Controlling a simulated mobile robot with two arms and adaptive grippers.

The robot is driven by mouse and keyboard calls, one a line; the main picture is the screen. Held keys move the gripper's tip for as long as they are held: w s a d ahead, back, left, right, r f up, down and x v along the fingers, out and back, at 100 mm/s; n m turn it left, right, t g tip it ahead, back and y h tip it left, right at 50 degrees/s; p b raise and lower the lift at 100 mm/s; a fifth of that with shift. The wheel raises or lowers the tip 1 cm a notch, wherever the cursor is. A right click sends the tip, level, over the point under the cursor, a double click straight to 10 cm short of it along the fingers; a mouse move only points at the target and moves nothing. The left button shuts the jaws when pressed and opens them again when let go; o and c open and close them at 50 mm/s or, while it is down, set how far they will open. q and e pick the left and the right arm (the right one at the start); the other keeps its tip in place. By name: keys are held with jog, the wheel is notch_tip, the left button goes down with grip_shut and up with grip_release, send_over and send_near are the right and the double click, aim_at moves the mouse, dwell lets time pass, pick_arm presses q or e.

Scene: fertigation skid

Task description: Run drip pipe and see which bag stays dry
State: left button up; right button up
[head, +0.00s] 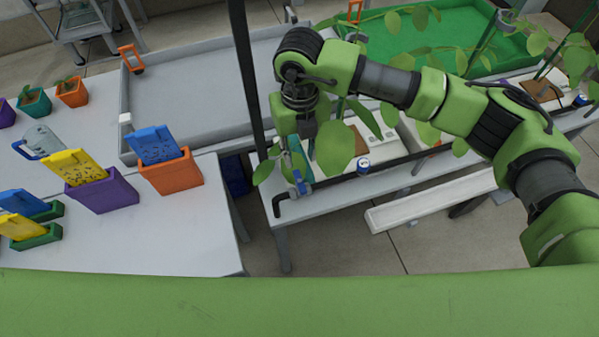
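A black drip pipe (328,180) runs along the front of a grey bench, bent down at its left end. A blue valve-like piece (302,187) sits near that end, and a blue-and-white round piece (363,165) sits farther right. White bags (381,148) lie behind the pipe, partly covered by leaves; I cannot tell whether any is wet. My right arm reaches in from the right, and my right gripper (304,131) points down above the pipe's left end. Leaves hide its fingertips, so its opening and any contact are unclear. My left gripper is out of view.
A white trough (430,200) is in front of the bench. On the left table (160,235) stand orange, purple and green holders with yellow and blue cards, a clear jug (42,141) and small potted plants. A grey tray (190,80) and a green tray (440,35) lie behind. A dark post (246,70) stands left of my gripper.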

aim_at(300, 181)
notch_tip(300, 181, down, 9)
jog(key=p, duration=0.2)
jog(key=shift+f+p, duration=0.1)
jog(key=shift+p, duration=0.3)
jog(key=shift+f, duration=0.55)
grip_shut()
